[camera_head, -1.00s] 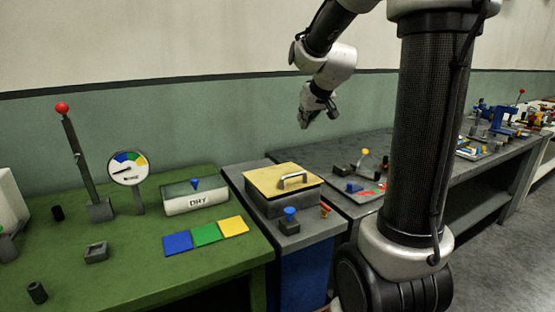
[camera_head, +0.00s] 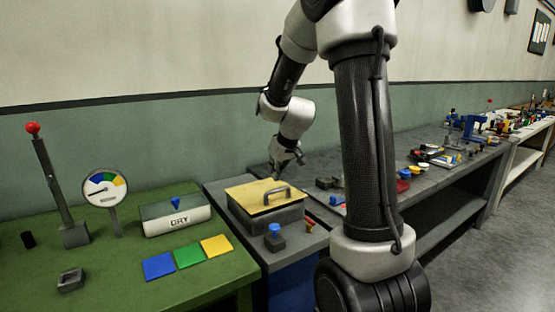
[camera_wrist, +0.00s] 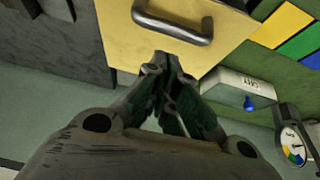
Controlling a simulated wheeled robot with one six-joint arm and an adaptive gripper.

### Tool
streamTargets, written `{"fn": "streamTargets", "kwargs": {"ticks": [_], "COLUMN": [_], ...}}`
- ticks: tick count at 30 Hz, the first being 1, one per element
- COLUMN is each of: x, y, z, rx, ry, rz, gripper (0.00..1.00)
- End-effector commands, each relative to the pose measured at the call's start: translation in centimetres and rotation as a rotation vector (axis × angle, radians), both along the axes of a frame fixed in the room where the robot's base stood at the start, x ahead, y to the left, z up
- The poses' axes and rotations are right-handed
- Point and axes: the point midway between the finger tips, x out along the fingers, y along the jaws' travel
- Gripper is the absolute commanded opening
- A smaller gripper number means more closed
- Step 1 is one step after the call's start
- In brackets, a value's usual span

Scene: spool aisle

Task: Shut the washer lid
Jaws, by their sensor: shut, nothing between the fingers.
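The washer is a dark grey box (camera_head: 284,217) with a yellow lid (camera_head: 247,195) that carries a grey bar handle (camera_head: 279,193). The lid lies about level on top of the box; I cannot tell whether a small gap remains under its edge. My gripper (camera_head: 288,162) is shut and empty, pointing down behind the lid's far right side in the head view. In the wrist view my gripper (camera_wrist: 166,62) shows its fingertips together over the yellow lid (camera_wrist: 125,45), just short of the handle (camera_wrist: 180,25). I cannot tell whether they touch the lid.
A blue-topped knob (camera_head: 274,232) stands before the washer. Left is a green table with a DRY box (camera_head: 175,218), a dial gauge (camera_head: 105,188), a red-knobbed lever (camera_head: 50,185) and coloured tiles (camera_head: 188,256). Several small items lie on the grey bench to the right.

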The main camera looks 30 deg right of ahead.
Motion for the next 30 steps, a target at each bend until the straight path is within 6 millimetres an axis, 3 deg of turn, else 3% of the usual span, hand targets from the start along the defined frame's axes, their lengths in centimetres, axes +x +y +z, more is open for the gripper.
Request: {"fn": "streamTargets", "kwargs": {"ticks": [6,18,25,30], "x": [-0.6,-0.7,-1.6,-1.6], "y": [-0.1,-0.1,-0.1,-0.1], "z": [-2.0,-2.3,-4.3,-4.3], "rx": [0.000,-0.001,0.000,0.000], "ry": [-0.001,-0.002,0.000,-0.001], "rz": [0.000,0.000,-0.001,0.000], "gripper": [0.00,0.00,0.00,0.00]}}
